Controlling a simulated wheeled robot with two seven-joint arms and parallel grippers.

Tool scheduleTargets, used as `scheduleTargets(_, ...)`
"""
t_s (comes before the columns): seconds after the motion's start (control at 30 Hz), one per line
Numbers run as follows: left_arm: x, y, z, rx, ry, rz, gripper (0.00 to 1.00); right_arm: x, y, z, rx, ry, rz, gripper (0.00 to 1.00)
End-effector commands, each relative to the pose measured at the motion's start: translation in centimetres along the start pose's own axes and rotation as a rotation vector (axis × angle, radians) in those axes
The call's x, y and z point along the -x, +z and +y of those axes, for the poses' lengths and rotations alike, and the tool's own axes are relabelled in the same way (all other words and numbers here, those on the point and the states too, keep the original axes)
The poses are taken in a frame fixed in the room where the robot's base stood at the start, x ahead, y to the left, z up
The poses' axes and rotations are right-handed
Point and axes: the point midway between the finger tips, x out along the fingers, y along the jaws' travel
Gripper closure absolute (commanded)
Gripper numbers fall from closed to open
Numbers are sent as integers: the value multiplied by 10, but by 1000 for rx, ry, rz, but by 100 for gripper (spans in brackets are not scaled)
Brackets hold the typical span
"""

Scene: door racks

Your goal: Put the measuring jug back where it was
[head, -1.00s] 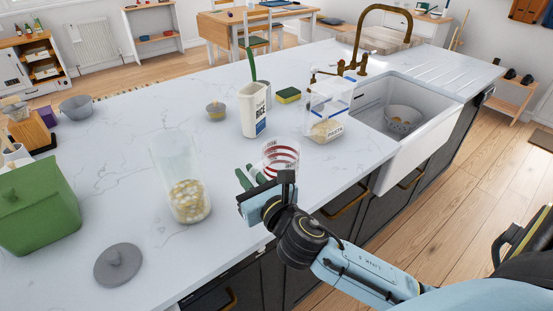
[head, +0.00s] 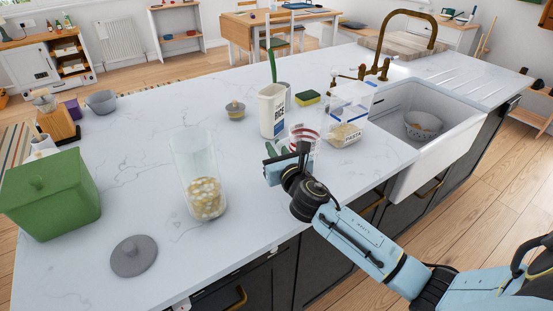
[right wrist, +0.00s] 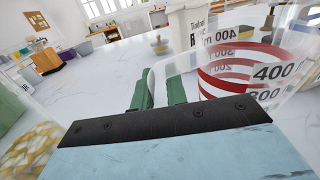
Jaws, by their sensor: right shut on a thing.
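The measuring jug (head: 304,137) is clear with red bands. In the head view it is at my right gripper, over the front part of the counter, short of the rice carton. The right wrist view shows the jug (right wrist: 250,72) large at the right, with red bands and a 400 mark. My right gripper (head: 274,150) is shut on the jug; its green fingers (right wrist: 160,88) are at the jug's left side. The clear part between them is hard to make out. I cannot tell whether the jug's base touches the counter. My left gripper is not in view.
The rice carton (head: 272,112) and pasta box (head: 347,125) stand close behind the jug. A sponge (head: 307,97), small pot (head: 235,111), tall glass jar (head: 200,175), grey lid (head: 134,256) and green canister (head: 50,200) share the counter. The sink (head: 430,155) is at right.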

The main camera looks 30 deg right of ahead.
Motion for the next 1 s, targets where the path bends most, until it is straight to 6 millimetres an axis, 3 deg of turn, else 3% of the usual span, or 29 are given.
scheduleTargets(0.03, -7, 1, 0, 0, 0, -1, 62, 0, -12, 1, -3, 0, 2, 100)
scheduleTargets(0.13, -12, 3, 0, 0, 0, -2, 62, 0, -24, 1, -2, 0, 1, 100)
scheduleTargets(0.5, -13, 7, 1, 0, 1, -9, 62, 0, -26, 1, 0, 1, 0, 100)
scheduleTargets(0.53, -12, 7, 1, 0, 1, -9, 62, 0, -26, 1, -1, 1, 1, 82)
scheduleTargets(0.67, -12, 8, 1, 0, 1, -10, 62, 0, -25, 1, -1, 1, 1, 65)
scheduleTargets(1.0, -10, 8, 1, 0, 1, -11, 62, 0, -22, 1, 0, 1, 0, 64)
